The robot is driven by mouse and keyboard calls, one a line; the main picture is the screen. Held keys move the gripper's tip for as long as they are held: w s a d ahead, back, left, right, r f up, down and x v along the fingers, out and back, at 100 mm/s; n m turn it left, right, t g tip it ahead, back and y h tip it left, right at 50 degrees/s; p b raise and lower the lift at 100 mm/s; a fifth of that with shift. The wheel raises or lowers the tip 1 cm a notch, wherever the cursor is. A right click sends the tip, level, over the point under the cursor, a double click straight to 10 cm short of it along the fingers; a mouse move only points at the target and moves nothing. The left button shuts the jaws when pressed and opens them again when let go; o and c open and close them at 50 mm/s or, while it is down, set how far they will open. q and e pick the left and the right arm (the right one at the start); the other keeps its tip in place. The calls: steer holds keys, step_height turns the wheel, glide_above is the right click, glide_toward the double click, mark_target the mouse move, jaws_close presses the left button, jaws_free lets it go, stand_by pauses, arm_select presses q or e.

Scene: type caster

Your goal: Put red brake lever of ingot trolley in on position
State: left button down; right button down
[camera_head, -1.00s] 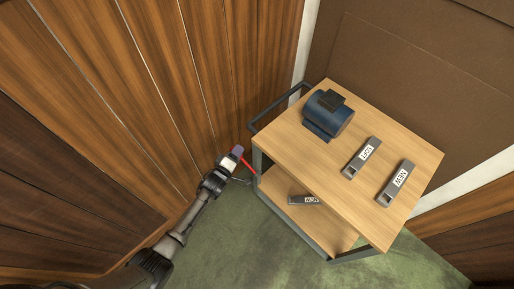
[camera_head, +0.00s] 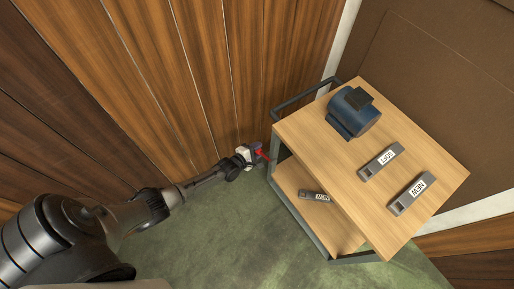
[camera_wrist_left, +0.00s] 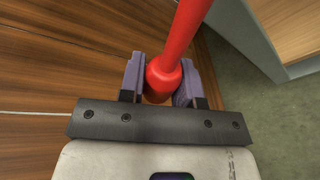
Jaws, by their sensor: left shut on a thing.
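The ingot trolley (camera_head: 428,208) stands at the right in the head view, with a wooden top and a lower shelf. Its red brake lever (camera_head: 262,155) sticks out from the trolley's left side, low near the frame. In the left wrist view the lever (camera_wrist_left: 180,45) runs down from the top, and its thick rounded end sits between the two purple fingers. My left gripper (camera_head: 257,150) is at the lever's outer end, shut on it; it also shows in the left wrist view (camera_wrist_left: 160,84). My right gripper is not in view.
Another ingot (camera_head: 314,195) lies on the lower shelf. A wood-panelled wall (camera_head: 150,90) is close behind my left arm. Green floor (camera_head: 215,235) lies open in front.

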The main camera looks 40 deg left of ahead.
arm_select(q)
steer(key=shift+s+d+f, duration=0.1)
steer(key=shift+d+f, duration=0.05)
steer(key=shift+f, duration=0.25)
steer(key=c, duration=1.1)
jaws_free()
steer(key=o, duration=0.3)
steer(key=shift+r, duration=0.1)
steer(key=shift+s+r, duration=0.15)
steer(key=p+v, duration=0.6)
steer(key=v, duration=0.7)
steer(key=shift+s, duration=0.2)
